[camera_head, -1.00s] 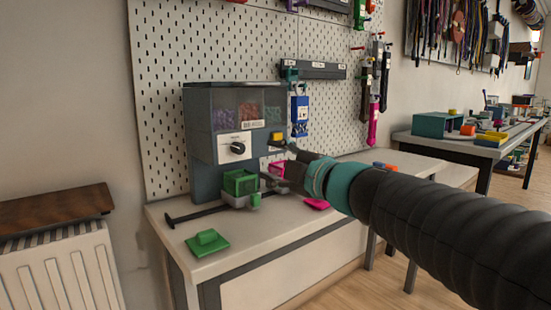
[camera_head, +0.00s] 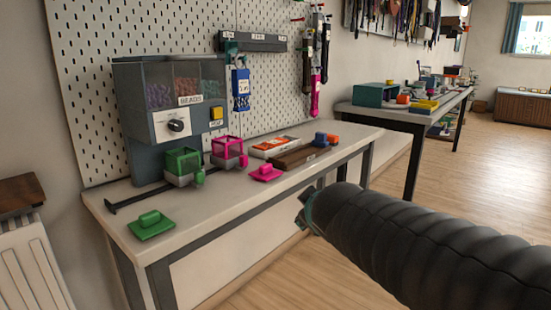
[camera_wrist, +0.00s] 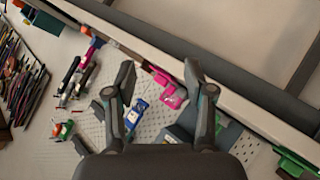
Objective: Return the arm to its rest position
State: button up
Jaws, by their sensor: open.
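My arm (camera_head: 400,240), in a black ribbed sleeve, reaches in from the lower right in the head view. Its end, with a teal ring, is in front of the workbench edge, clear of the bench objects; the fingers are hidden there. In the wrist view my gripper (camera_wrist: 158,68) is open, its two dark fingers spread apart with nothing held between them. The workbench (camera_head: 235,207) carries a grey bead dispenser (camera_head: 150,90), a green cup (camera_head: 183,162) and a pink cup (camera_head: 229,150) side by side. A green lid (camera_head: 151,226) and a pink lid (camera_head: 265,173) lie flat.
A brown block (camera_head: 300,157) and a white-orange box (camera_head: 275,146) lie on the bench's right part. A pegboard (camera_head: 100,40) with hanging tools stands behind. A second table (camera_head: 385,113) is farther back. Open floor (camera_head: 480,180) lies to the right; a radiator (camera_head: 30,265) is at left.

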jog(key=s+d+f+m+g+p, duration=0.1)
jog(key=s+d+f+m+g, duration=0.1)
jog(key=s, duration=0.5)
jog(key=s+d+f+m+g+p, duration=0.1)
jog(key=s+d+f+m+g, duration=0.1)
jog(key=s, duration=0.6)
jog(key=s+d+f+m+g+p, duration=0.1)
jog(key=s+d+f+m+g, duration=0.1)
jog(key=s+d+f+m, duration=0.2)
jog(key=s, duration=0.3)
jog(key=shift+s+f+m, duration=0.25)
jog(key=shift+f+m, duration=0.05)
jog(key=shift+m, duration=0.1)
jog(key=shift+d, duration=0.1)
